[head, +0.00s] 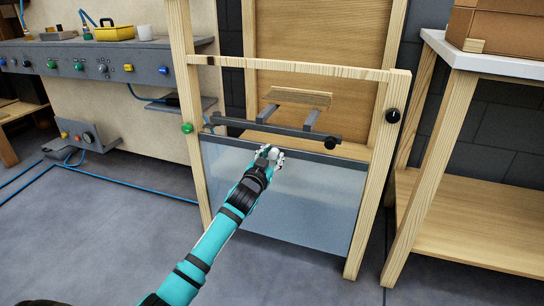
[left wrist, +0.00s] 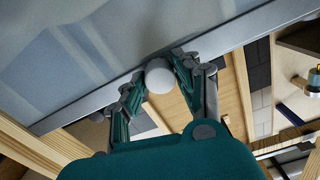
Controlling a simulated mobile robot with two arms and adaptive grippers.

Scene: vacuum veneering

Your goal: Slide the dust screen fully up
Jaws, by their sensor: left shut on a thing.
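The dust screen (head: 290,200) is a translucent pane with a dark top rail, set between the two posts of a wooden frame (head: 187,120). It fills the lower part of the frame, and the opening above it is clear. My left gripper (head: 270,155) is at the screen's top edge, near its middle. In the left wrist view its fingers (left wrist: 158,82) are closed around a round white knob (left wrist: 159,76) at the edge of the screen (left wrist: 100,50). My right gripper is in neither view.
Behind the frame a grey bar with a black knob (head: 331,143) and a wooden block (head: 296,97) stand in front of a wooden panel. A wooden crossbar (head: 290,68) spans the posts higher up. A wooden bench (head: 480,215) stands close at right, and a grey control panel (head: 110,68) at left.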

